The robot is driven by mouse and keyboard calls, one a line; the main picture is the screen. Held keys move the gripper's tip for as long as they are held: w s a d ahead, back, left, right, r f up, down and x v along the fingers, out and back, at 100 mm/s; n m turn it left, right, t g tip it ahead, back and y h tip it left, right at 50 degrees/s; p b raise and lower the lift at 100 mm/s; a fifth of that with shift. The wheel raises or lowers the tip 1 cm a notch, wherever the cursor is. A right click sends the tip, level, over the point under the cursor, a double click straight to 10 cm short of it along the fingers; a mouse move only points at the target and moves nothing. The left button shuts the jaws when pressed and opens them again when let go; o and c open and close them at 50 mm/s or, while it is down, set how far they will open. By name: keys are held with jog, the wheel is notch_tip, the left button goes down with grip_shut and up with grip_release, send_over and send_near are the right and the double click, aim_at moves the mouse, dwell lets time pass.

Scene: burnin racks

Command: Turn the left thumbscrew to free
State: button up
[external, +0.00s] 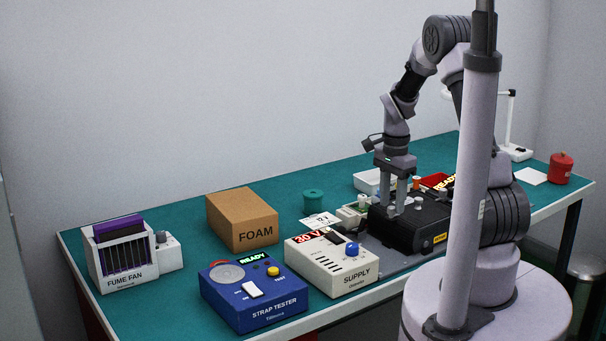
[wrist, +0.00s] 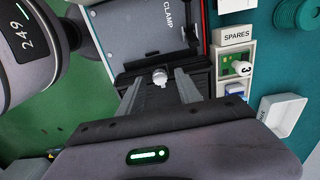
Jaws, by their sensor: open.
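A pale, knobbed thumbscrew (wrist: 160,77) stands on a black ribbed block (wrist: 118,77) in the wrist view. I see only this one there, and cannot tell whether it is the left one. My gripper (wrist: 159,84) is open, with one finger on each side of the thumbscrew in that view. A gap shows on both sides, and I cannot tell the height of the fingertips over it. In the external view my gripper (external: 403,207) points down over the black unit (external: 422,224), which has a yellow label. The thumbscrew cannot be made out there.
A grey plate marked CLAMP (wrist: 140,30) adjoins the block. A SPARES tray (wrist: 233,58) with small parts and a white bin (wrist: 283,115) lie to the right. The SUPPLY box (external: 331,262), blue STRAP TESTER (external: 254,298) and FOAM box (external: 241,218) stand left on the green bench.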

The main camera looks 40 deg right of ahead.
jog(key=shift+f, duration=0.45)
grip_shut()
